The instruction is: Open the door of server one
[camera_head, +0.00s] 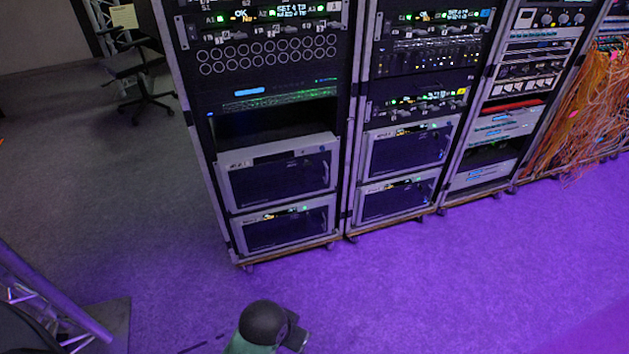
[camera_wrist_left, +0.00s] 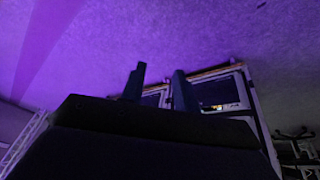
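Glass-fronted server units with grey door frames sit low in two racks in the head view. The left rack has an upper one (camera_head: 278,177) and a lower one (camera_head: 285,229); the middle rack has an upper one (camera_head: 408,150) and a lower one (camera_head: 395,200). Their doors look shut. The labels are too small to read, so I cannot tell which is server one. In the left wrist view my left gripper (camera_wrist_left: 158,70) has its two dark fingers apart with nothing between them. A server front (camera_wrist_left: 222,93) shows beyond it, at a distance. My right gripper is not in view.
The left rack (camera_head: 350,120) stands on casters, with further racks to its right. Orange cables (camera_head: 585,100) hang at the far right. An office chair (camera_head: 140,75) stands back left. A metal truss (camera_head: 45,295) is at lower left. The purple-lit floor before the racks is clear.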

